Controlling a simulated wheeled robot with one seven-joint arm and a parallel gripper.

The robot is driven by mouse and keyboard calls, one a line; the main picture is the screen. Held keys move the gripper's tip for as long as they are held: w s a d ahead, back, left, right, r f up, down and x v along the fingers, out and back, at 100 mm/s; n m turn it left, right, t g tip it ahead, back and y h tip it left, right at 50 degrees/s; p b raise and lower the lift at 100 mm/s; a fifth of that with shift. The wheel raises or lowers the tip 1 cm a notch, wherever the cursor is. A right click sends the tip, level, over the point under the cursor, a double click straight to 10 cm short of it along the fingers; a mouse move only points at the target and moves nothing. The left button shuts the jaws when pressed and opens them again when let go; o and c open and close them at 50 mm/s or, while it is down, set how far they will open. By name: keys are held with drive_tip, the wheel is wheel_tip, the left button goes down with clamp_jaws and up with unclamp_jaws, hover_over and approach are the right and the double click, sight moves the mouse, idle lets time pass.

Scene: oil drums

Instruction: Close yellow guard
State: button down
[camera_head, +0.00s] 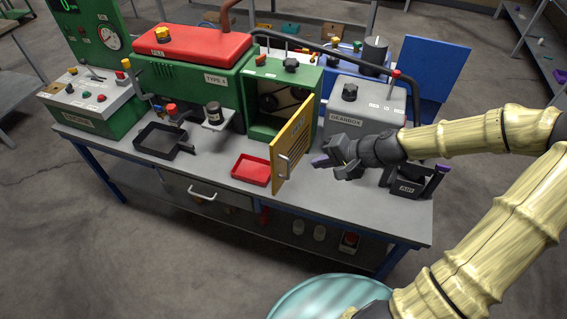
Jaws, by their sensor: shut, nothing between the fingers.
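The yellow guard (291,146) is a slotted door with a pale vertical handle (283,166) on its outer face. It stands swung open at the right side of the green housing (273,133), pointing toward the front of the bench. Dark round parts show inside the housing's opening. My gripper (322,162) is shut and empty, with purple-tipped fingers pointing left. In the picture it is just right of the guard; whether it touches the guard cannot be told. My arm reaches in from the right.
A red tray (251,170) lies on the bench (219,174) left of the guard, with a black tray (160,140) further left. The grey gearbox (360,112) stands behind my gripper. A black container (407,184) stands at the bench's right end.

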drive_tip(key=shift+a+f, duration=0.1)
drive_tip(key=p, duration=0.1)
approach(275, 164)
wheel_tip(275, 164, down, 4)
drive_tip(key=a, duration=0.1)
drive_tip(key=w+a+p, duration=0.1)
drive_tip(key=a, duration=0.1)
drive_tip(key=shift+w, duration=0.2)
drive_tip(key=shift+w+a+p, duration=0.25)
drive_tip(key=shift+a+p, duration=0.05)
drive_tip(key=shift+a, duration=0.15)
drive_tip(key=shift+f, duration=0.1)
drive_tip(key=shift+w, duration=0.15)
